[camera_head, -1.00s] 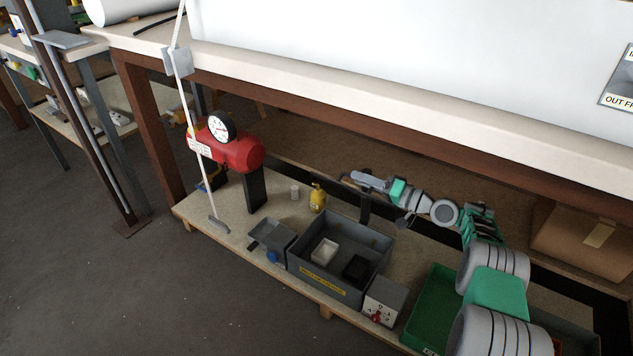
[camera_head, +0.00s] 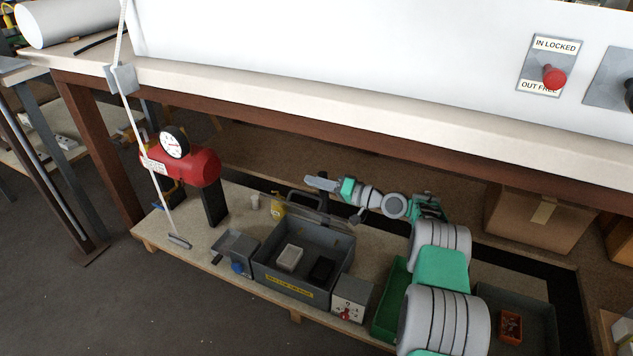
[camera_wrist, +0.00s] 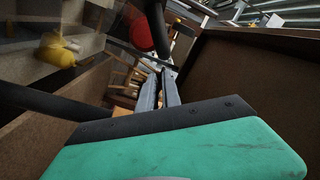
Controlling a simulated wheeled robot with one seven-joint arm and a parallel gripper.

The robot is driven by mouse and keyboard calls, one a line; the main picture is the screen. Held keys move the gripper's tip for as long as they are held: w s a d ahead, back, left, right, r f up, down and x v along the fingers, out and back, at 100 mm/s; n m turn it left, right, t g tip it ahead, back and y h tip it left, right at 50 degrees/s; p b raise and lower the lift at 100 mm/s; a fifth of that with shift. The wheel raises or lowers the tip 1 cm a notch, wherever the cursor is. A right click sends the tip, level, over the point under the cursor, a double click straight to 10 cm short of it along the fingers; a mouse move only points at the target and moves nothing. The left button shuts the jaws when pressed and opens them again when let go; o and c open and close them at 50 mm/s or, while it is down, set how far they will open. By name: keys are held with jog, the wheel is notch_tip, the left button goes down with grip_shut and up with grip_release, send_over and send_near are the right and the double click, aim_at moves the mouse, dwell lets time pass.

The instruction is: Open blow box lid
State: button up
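The blow box appears to be the grey box (camera_head: 268,262) with a yellow label, too blurred to read, on the low shelf. Its top is open, showing a white and a black item inside. A dark grey loop (camera_head: 303,193) stands at its back edge; I cannot tell whether it belongs to a lid. My gripper (camera_head: 308,181) is above and behind the box, pointing left. In the wrist view my gripper (camera_wrist: 162,72) shows its fingers close together, seemingly shut, with nothing clear between them. Contact with the loop cannot be seen.
A red tank (camera_head: 195,165) with a gauge and a yellow bottle (camera_head: 278,206) stand left of my gripper. A white-and-grey switch box (camera_head: 350,300) and a green bin (camera_head: 389,300) are to the right. The bench edge (camera_head: 330,118) hangs over the shelf.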

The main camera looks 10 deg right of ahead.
jog(key=shift+a+r, duration=0.15)
jog(key=shift+a, duration=0.1)
grip_shut()
jog(key=shift+r, duration=0.1)
dwell(0.5)
jog(key=shift+c, duration=0.3)
grip_release()
jog(key=o, duration=0.6)
jog(key=shift+o, duration=0.2)
